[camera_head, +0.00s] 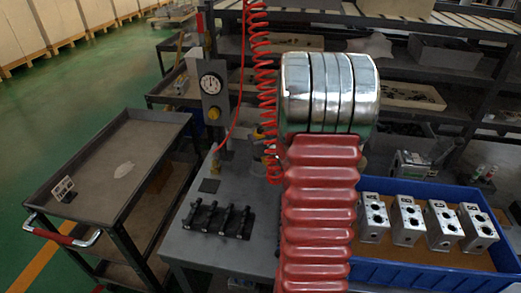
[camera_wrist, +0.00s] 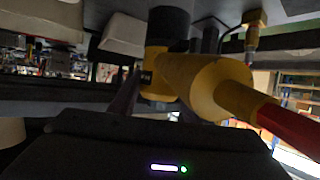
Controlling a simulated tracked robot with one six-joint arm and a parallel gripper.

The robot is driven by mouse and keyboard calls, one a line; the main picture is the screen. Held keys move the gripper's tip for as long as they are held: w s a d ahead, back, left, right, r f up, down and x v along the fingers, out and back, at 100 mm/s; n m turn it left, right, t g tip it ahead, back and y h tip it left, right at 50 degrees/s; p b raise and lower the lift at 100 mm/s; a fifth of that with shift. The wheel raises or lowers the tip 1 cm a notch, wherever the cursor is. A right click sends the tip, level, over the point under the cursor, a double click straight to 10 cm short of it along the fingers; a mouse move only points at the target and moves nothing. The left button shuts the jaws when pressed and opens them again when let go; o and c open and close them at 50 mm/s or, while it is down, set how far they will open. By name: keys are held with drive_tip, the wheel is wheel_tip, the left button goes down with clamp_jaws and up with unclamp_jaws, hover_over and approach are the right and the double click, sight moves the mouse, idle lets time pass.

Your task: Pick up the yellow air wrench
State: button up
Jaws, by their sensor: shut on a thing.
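In the head view, my red and chrome arm hides the gripper and most of the wrench. Only small yellow parts (camera_head: 270,165) show beside the arm, at the lower end of the red coiled hose (camera_head: 264,75).
A blue tray (camera_head: 400,277) with several metal valve blocks (camera_head: 407,220) lies right of my arm. A black rack (camera_head: 217,219) sits on the grey bench, near a dial gauge (camera_head: 211,84). A cart (camera_head: 98,190) stands at left; shelves (camera_head: 460,70) stand behind.

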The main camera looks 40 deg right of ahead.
drive_tip(key=c, duration=0.4)
drive_tip(key=shift+r, duration=0.15)
drive_tip(key=shift+c, duration=0.2)
drive_tip(key=shift+r, duration=0.1)
wheel_tip(320, 180, up, 10)
drive_tip(key=shift+f, duration=0.15)
idle(0.8)
